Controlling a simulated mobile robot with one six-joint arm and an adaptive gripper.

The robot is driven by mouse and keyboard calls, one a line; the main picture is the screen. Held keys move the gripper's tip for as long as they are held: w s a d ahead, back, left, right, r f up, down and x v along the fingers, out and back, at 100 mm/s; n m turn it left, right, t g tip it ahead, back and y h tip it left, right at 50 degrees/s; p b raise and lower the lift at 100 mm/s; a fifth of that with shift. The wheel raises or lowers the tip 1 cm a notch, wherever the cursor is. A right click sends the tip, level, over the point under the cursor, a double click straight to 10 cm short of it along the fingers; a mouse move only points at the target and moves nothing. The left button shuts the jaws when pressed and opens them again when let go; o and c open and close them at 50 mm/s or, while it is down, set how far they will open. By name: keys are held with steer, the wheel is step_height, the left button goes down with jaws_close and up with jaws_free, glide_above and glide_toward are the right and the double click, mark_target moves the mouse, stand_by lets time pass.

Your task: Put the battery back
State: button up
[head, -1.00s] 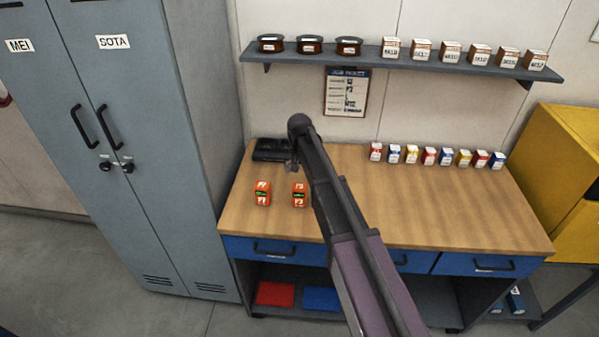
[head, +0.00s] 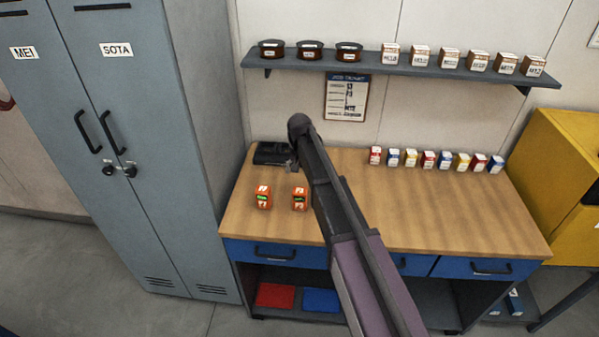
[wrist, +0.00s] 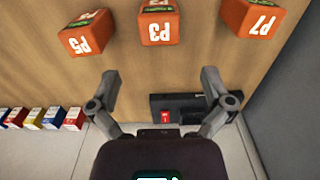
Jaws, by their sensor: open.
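Three orange batteries stand on the wooden bench, marked P5 (wrist: 86,34), P3 (wrist: 159,22) and P7 (wrist: 252,20) in the wrist view. The head view shows two orange batteries (head: 263,197) (head: 299,199); my arm hides the other. A black device, perhaps a charger (head: 272,153), lies at the bench's back left. It also shows in the wrist view (wrist: 188,101), partly behind a finger, with a small red patch. My gripper (wrist: 160,78) is open and empty above the bench, between the batteries and the black device. In the head view my arm mostly hides it.
Several small coloured boxes (head: 428,159) line the bench's back right. A wall shelf (head: 400,67) with spools and boxes hangs above. Grey lockers (head: 140,190) stand left, a yellow cabinet (head: 550,150) right.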

steer(key=s+d, duration=2.3)
steer(key=s, duration=0.3)
step_height(320, 180, down, 5)
steer(key=b, duration=0.5)
